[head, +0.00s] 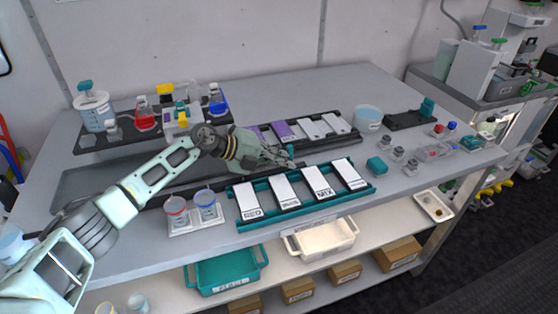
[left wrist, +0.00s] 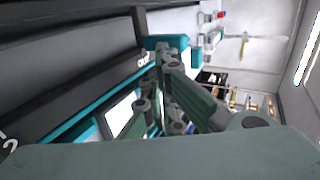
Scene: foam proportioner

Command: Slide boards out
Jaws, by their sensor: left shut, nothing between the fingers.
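My left gripper (head: 286,157) is shut and empty. It is above the gap between the two board racks, at the near-left side of the back rack. The front teal rack (head: 374,189) holds several white labelled boards, such as the leftmost board (head: 247,201) and the rightmost board (head: 349,174). The back dark rack (head: 322,142) holds purple boards (head: 284,132) and pale grey boards (head: 311,129); the arm partly hides its left end. In the left wrist view the fingers (left wrist: 165,85) are close to a teal edge and a white board (left wrist: 120,112). My right gripper is not in view.
Two labelled cups (head: 206,205) stand left of the teal rack. Bottles and a small device crowd a shelf (head: 92,140) at the back left. A pale blue tub (head: 367,117) and small parts lie right. White and teal bins (head: 226,270) sit on the lower shelf.

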